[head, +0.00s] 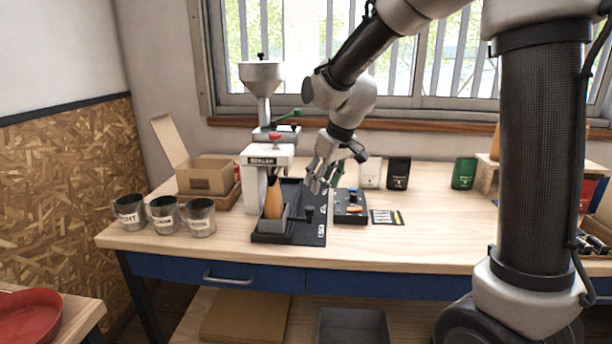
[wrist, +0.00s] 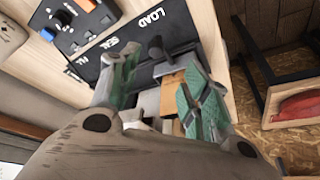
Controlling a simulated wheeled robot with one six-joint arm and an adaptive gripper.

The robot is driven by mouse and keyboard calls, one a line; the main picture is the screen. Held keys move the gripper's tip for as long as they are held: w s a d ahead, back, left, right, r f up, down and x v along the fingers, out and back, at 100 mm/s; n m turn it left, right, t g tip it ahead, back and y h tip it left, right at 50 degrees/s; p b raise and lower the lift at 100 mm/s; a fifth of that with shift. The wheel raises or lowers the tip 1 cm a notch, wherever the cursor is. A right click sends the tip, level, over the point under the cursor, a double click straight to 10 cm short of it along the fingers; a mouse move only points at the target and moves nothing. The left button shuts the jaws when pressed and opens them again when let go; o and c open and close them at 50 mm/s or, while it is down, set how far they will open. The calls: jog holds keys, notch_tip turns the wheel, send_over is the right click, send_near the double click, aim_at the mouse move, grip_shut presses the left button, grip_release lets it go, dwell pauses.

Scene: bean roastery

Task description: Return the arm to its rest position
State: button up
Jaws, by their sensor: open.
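My gripper (head: 326,176) hangs from my arm above the black sealing station (head: 290,228) on the workbench. In the wrist view my gripper (wrist: 155,100) has its two green-padded fingers spread apart. Nothing is held between the fingers. Below them are a grey block and a brown-orange piece, partly hidden. In the head view a tan bag (head: 273,199) stands upright in a grey holder on the station, just left of the gripper.
A grinder (head: 262,85) stands behind the station. Several labelled mugs (head: 164,215) and an open cardboard box (head: 207,176) are at left. A control box (head: 350,206) sits right of the station. Several pouches (head: 398,173) stand at the back.

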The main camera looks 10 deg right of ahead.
jog(key=s+d+r+m, duration=0.1)
jog(key=s+d+r, duration=0.1)
jog(key=s+d, duration=0.3)
jog(key=s+d+r+m+h, duration=0.1)
jog(key=s+d, duration=0.4)
jog(key=s, duration=0.9)
jog(key=s+d+r+m+h, duration=0.1)
jog(key=s+d+r+m, duration=0.2)
jog(key=s+d, duration=0.3)
jog(key=s, duration=0.3)
jog(key=shift+s+r, duration=0.2)
jog(key=shift+s, duration=0.15)
jog(key=shift+d, duration=0.1)
